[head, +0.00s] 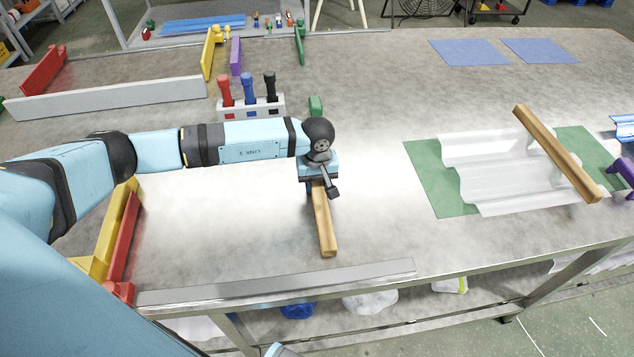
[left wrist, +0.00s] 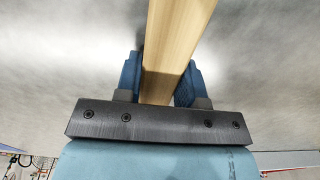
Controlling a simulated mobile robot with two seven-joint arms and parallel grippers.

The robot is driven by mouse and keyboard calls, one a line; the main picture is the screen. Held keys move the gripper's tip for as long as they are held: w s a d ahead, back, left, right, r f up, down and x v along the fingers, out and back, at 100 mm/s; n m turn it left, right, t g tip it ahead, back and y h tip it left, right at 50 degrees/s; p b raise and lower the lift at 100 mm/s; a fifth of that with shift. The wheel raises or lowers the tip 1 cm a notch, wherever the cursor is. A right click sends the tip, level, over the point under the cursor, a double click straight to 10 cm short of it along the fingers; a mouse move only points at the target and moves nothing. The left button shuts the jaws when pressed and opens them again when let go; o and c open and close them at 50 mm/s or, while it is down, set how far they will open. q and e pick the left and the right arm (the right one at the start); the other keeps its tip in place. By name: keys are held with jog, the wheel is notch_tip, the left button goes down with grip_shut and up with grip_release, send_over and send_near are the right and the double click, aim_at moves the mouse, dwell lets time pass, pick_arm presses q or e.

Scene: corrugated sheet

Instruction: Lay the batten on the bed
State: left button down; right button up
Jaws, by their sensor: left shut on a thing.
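A light wooden batten (head: 323,222) is held in my left gripper (head: 316,186), whose fingers are shut on it. In the left wrist view the batten (left wrist: 175,45) runs between the two blue fingers (left wrist: 160,88) and away from the gripper. It is over the middle of the table; I cannot tell its exact height. A second wooden batten (head: 560,155) lies slanted across the right part of a clear corrugated sheet (head: 487,177). The sheet rests on a green bed (head: 422,172), well to the right of my left gripper. My right gripper is not in view.
A rack with red, blue and black-handled tools (head: 250,103) stands behind my left arm. A grey bar (head: 280,282) lies along the front edge. Red and yellow clamps (head: 118,235) are at the left. Blue squares (head: 470,52) lie at the back right. The table between gripper and bed is clear.

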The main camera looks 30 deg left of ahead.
pick_arm(q)
jog(key=c, duration=0.9)
grip_release()
jog(key=shift+o, duration=1.3)
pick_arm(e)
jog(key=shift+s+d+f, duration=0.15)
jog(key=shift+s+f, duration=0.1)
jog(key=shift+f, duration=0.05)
pick_arm(q)
notch_tip(320, 180, up, 14)
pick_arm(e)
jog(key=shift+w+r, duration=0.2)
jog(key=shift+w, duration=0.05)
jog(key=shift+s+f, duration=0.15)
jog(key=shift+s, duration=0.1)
